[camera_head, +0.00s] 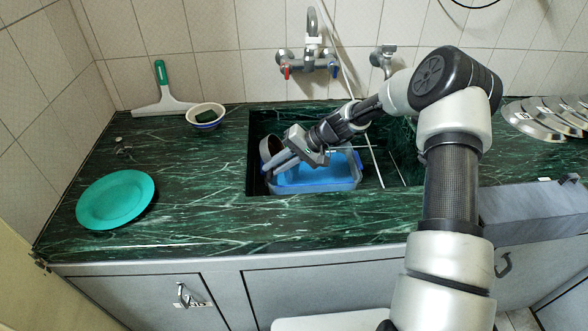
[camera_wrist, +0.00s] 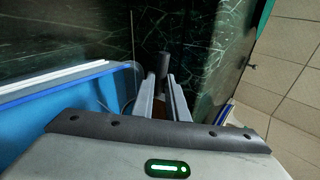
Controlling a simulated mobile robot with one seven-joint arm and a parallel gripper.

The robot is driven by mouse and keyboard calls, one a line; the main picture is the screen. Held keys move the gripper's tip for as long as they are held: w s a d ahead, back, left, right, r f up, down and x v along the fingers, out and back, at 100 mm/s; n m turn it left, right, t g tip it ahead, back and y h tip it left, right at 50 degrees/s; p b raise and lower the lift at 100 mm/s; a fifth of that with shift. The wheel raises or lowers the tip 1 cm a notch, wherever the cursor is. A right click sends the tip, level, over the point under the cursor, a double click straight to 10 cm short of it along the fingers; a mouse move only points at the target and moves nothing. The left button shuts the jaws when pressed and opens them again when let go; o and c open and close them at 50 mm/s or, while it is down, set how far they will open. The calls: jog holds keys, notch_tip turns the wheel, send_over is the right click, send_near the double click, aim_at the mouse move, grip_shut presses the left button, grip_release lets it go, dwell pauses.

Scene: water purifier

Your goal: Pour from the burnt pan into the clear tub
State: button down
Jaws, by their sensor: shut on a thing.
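My gripper (camera_head: 278,163) is over the left end of the sink, shut on what looks like the burnt pan (camera_head: 268,146), a grey rounded thing mostly hidden behind the fingers. In the wrist view, a dark handle-like piece (camera_wrist: 163,64) shows at the tips of my gripper (camera_wrist: 163,82), and the pan's bowl is not clearly visible. The tub (camera_head: 340,184) sits in the sink under and right of my gripper. It has a greyish see-through wall and looks blue inside. I cannot tell whether the pan touches the tub or how far it is tilted.
The sink is set in a green marble counter (camera_head: 200,225). A tap (camera_head: 312,55) stands behind the sink. Metal lids (camera_head: 535,120) lie at right.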

jog(key=shift+s+d+r+y+b, duration=0.15)
jog(key=shift+d+y+b, duration=0.2)
jog(key=shift+y+b, duration=0.25)
jog(key=shift+w+d+r+y+b, duration=0.1)
jog(key=shift+d+y+b, duration=0.2)
jog(key=shift+y+b, duration=0.3)
dwell(0.8)
